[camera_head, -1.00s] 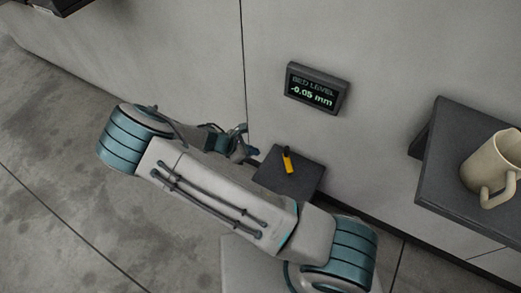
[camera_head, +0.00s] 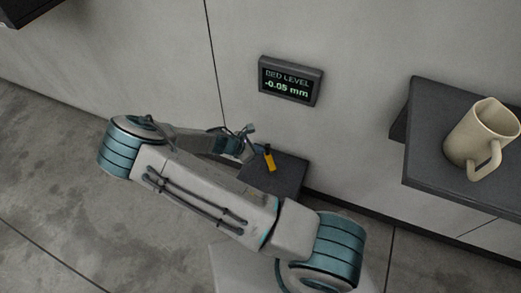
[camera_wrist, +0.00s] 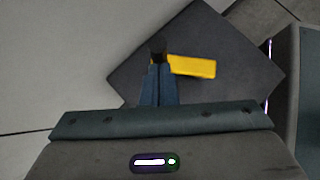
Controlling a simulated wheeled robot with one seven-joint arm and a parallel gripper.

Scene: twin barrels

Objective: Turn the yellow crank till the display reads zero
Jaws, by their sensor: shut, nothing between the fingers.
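The yellow crank (camera_head: 270,158) is on a dark block (camera_head: 285,180) low by the wall. In the wrist view the crank (camera_wrist: 192,66) is a yellow bar pointing right, with a dark piece at its left end. My gripper (camera_wrist: 158,62) is shut and empty, its blue fingers together; the tips overlap the dark end of the crank in the picture. I cannot tell whether they touch it. In the head view my gripper (camera_head: 254,150) is just left of the crank. The display (camera_head: 290,81) on the wall reads "BED LEVEL -0.05 mm".
A dark shelf (camera_head: 425,160) on the right wall holds a beige mug (camera_head: 470,137). A dark object (camera_head: 25,10) is at the top left corner. The grey floor (camera_head: 50,190) at left is clear.

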